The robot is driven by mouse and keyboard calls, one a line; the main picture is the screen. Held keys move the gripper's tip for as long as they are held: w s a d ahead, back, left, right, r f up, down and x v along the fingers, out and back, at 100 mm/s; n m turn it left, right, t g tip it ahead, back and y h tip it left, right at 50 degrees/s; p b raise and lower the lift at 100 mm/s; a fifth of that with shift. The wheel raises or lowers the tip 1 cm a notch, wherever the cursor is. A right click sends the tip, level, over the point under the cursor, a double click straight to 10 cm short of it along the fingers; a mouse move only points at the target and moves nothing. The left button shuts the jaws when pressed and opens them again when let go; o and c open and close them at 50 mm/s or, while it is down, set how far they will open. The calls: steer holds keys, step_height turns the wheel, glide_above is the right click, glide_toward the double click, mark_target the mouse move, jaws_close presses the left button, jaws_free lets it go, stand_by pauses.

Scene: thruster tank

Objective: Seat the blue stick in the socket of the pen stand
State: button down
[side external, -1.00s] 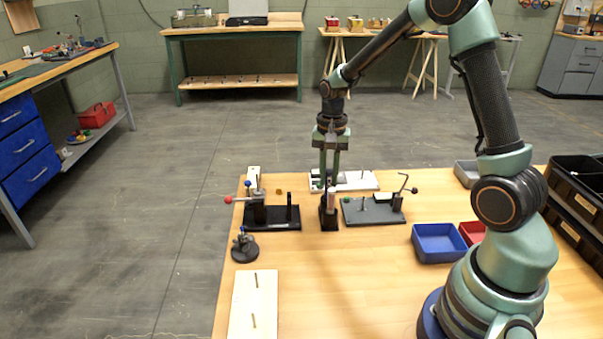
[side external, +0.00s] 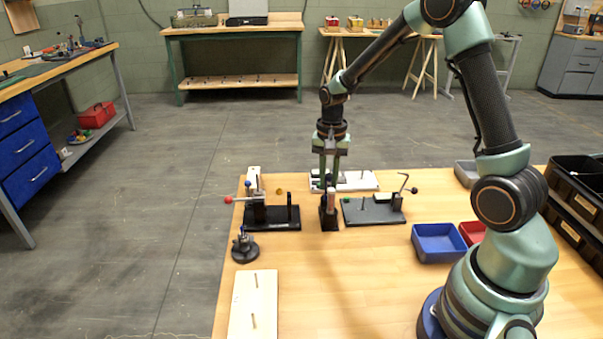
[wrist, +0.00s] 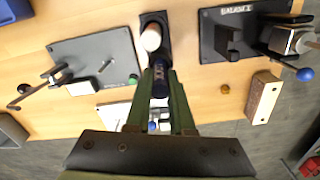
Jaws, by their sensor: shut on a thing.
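My gripper (side external: 329,178) points down over the table, shut on a dark blue stick (wrist: 160,80), which shows between the fingers in the wrist view (wrist: 161,72). A small black stand (side external: 328,221) with a pale pinkish cylinder upright on it is directly below the fingertips in the side view. It looks like the pen stand and also shows in the wrist view (wrist: 165,20), just beyond the stick's end. The socket opening is hidden by the stick and fingers. I cannot tell whether the stick touches the stand.
A grey plate with a crank (side external: 372,213) lies right of the stand and a black fixture with a red knob (side external: 272,222) lies left. A white plate (side external: 358,181) is behind. A blue bin (side external: 438,243) stands at right. The front middle of the table is clear.

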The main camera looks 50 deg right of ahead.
steer(key=shift+f, duration=0.25)
stand_by(0.3)
steer(key=c, duration=0.7)
jaws_free()
steer(key=shift+r, duration=0.15)
step_height(320, 180, up, 16)
stand_by(0.6)
